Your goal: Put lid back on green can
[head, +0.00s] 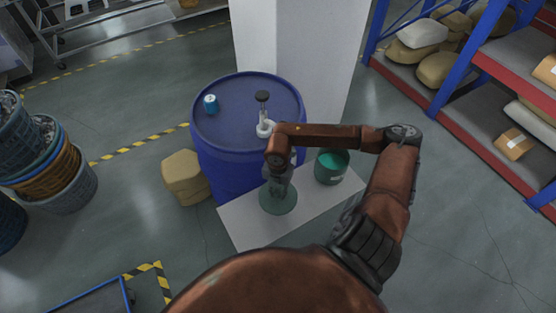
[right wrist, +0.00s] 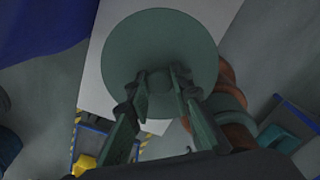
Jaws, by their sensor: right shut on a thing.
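The green can (head: 332,174) stands on a white tabletop (head: 245,232), open at the top, with teal showing inside. A round, flat, dark green lid (head: 279,202) is to the left of the can, apart from it. My right gripper (head: 278,181) is above the lid and shut on its middle. In the right wrist view the lid (right wrist: 160,35) appears as a broad disc, with the fingers of my right gripper (right wrist: 158,78) closed on a small knob at its centre. I cannot tell how far the lid is above the tabletop. My left gripper is not in view.
A blue drum (head: 225,160) stands behind the tabletop, with a small blue can (head: 211,104) and other small items on top. A white pillar (head: 310,50) rises behind. Shelving (head: 500,110) is at the right, stacked baskets (head: 50,165) at the left.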

